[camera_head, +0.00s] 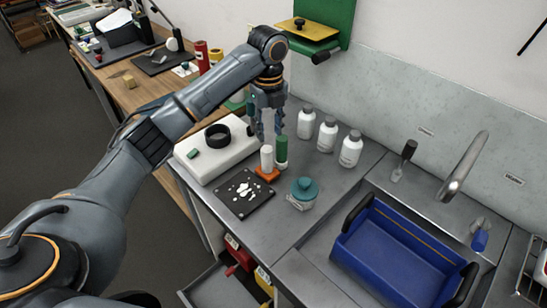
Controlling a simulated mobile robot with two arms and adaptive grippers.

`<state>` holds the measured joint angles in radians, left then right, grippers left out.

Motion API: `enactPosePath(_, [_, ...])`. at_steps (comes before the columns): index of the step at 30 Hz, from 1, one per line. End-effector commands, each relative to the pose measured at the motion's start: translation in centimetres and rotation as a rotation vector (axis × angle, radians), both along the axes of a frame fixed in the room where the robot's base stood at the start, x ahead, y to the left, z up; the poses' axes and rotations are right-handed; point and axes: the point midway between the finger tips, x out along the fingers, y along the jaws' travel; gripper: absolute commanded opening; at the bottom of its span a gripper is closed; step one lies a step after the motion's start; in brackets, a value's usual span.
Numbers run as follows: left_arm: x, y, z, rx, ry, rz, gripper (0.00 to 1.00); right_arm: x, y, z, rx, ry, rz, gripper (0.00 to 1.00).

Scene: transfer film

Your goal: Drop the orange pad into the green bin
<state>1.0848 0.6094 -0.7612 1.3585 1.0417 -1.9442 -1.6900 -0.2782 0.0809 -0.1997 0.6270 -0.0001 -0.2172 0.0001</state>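A small orange piece (267,174) lies on the grey counter, under or against the foot of a white cylinder (266,157); I cannot tell whether it is a pad or a holder. A green cylinder (281,150) stands beside it. My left gripper (267,132) points down behind and above these cylinders, near the white device. Its fingers look apart with something pale between or behind them; I cannot tell whether it holds anything. No green bin is clearly visible; a green shape shows partly behind my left arm (237,101). My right gripper is out of view.
A white device with a black ring (217,136), a black plate with white bits (243,194), a teal-lidded jar (303,193) and white bottles (327,134) crowd the counter. A blue tub (392,262) sits in the sink at right. An open drawer (220,288) is below.

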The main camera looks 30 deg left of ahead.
Motion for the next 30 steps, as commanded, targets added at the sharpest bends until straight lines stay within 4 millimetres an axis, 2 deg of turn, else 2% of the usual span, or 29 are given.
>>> enactPosePath(6, [-0.2,0.1,-4.3,0.001,0.005,0.002,0.37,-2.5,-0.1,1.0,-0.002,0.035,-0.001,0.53])
enactPosePath(11, [-0.2,0.1,-6.8,0.001,0.005,0.004,0.37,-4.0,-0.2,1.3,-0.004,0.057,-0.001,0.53])
enactPosePath(16, [-0.3,0.2,-8.1,0.005,0.011,0.005,0.37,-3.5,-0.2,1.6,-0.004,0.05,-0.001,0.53])
enactPosePath(22, [-0.2,0.3,-10.8,0.006,0.014,0.006,0.37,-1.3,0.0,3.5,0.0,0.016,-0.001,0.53])
enactPosePath(25, [-0.1,0.4,-12.1,0.005,0.01,0.006,0.37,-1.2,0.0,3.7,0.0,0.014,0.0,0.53])
enactPosePath(30, [-0.1,0.3,-13.0,0.003,0.006,0.005,0.37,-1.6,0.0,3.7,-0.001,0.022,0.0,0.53])
